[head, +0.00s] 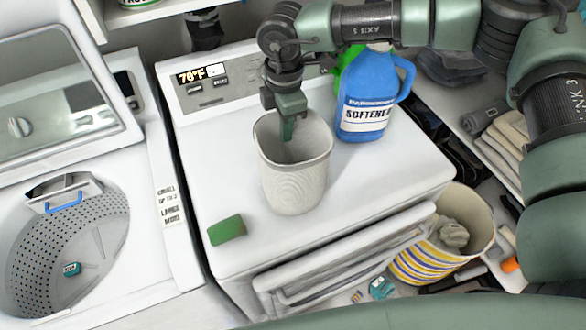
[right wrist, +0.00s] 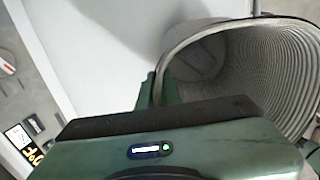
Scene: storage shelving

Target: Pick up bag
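The thing that best fits the bag (head: 296,180) is a beige, ribbed, open-topped container, upright over the middle of the white dryer top (head: 350,190). Its open mouth and ribbed inner wall (right wrist: 270,70) fill the right of the right wrist view. My right gripper (head: 287,130) points down at its far rim, with one finger inside the mouth. In the right wrist view the fingers of this gripper (right wrist: 160,90) sit close together with the rim between them, shut on it. Whether its base touches the dryer is hard to tell. My left gripper is not in view.
A blue softener jug (head: 365,100) stands right behind the bag, with something green behind it. A green sponge (head: 227,229) lies at the dryer's front left. An open washer (head: 150,200) is at left. A striped basket (head: 440,255) stands at the lower right.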

